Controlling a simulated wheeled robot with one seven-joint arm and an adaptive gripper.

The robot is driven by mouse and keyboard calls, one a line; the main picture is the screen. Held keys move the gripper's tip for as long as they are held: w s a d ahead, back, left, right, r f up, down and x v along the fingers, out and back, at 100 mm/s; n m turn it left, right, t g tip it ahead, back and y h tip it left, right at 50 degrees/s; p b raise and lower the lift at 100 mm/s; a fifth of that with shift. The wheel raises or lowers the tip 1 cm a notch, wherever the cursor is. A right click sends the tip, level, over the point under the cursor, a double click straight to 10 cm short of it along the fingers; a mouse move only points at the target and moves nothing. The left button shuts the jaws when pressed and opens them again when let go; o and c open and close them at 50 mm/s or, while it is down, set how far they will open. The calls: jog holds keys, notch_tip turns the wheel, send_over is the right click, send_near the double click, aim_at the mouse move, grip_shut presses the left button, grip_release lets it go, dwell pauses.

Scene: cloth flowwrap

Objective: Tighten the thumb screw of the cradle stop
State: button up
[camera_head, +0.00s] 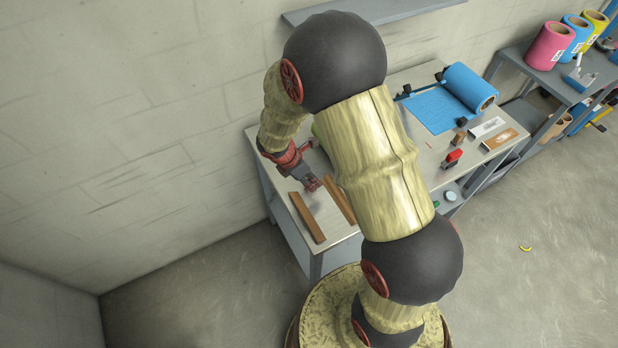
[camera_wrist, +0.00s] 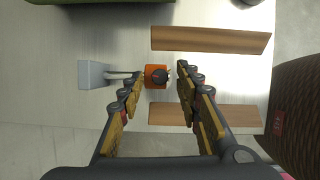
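The cradle stop appears to be the small orange block (camera_wrist: 150,83) at the end of two thin rods in the wrist view. A dark round knob (camera_wrist: 159,76), which looks like its thumb screw, sits on it. My gripper (camera_wrist: 161,76) is open, with one fingertip to each side of the orange block and knob. I cannot tell how far above them the fingertips are, and I see no clear contact. In the head view my gripper (camera_head: 312,184) is low over the metal table near two wooden rails; the stop is not clear there.
Two wooden rails, one (camera_wrist: 210,40) and another (camera_wrist: 215,117), lie on either side of the stop. A grey block (camera_wrist: 92,75) holds the rods. Farther right on the table are a blue roll (camera_head: 470,86) and a red-handled tool (camera_head: 453,157). A wall stands close on the left.

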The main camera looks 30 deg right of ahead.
jog(key=shift+c, duration=1.1)
grip_shut()
